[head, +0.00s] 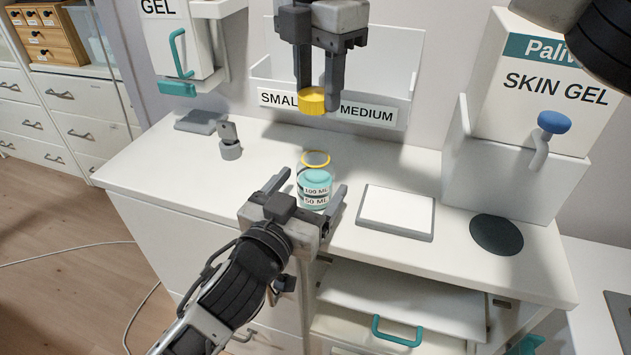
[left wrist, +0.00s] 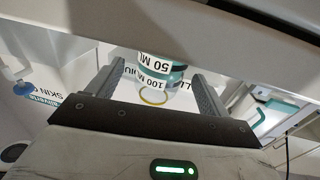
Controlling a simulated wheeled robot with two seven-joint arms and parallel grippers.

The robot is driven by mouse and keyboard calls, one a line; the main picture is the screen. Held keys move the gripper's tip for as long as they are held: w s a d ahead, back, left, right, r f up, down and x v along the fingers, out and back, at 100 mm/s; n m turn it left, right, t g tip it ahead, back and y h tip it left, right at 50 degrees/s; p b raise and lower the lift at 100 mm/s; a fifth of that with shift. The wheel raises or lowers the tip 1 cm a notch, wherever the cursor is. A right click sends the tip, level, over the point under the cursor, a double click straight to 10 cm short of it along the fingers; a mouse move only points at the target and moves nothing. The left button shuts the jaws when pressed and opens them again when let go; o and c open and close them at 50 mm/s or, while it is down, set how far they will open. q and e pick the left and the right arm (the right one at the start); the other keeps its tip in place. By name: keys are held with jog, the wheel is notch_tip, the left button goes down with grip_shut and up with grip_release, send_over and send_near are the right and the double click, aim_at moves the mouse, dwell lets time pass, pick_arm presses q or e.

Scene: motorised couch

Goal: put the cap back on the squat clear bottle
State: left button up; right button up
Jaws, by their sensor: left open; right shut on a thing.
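The squat clear bottle (head: 314,182) stands upright on the white counter, with a yellow ring at its open mouth, teal contents and 100 ML and 50 ML labels. The yellow cap (head: 312,100) is held above and behind it by my right gripper (head: 318,95), which is shut on it. My left gripper (head: 305,205) is open at the counter's front edge, its fingers on either side of the bottle. In the left wrist view the bottle (left wrist: 160,72) shows between the open fingers (left wrist: 150,85); I cannot tell whether they touch it.
A white pad in a grey tray (head: 395,234) lies right of the bottle, near a dark disc (head: 497,234). Skin gel dispensers stand right (head: 540,90) and left (head: 165,40). A labelled rack (head: 390,118) is behind. A drawer (head: 400,310) is open below.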

aim_at(320, 173)
pick_arm(q)
jog(key=shift+x, duration=2.25)
jog(key=c, duration=1.5)
pick_arm(e)
jog(key=shift+f, duration=2.5)
jog(key=shift+f, duration=0.1)
jog(key=shift+f, duration=0.8)
jog(key=shift+f, duration=0.55)
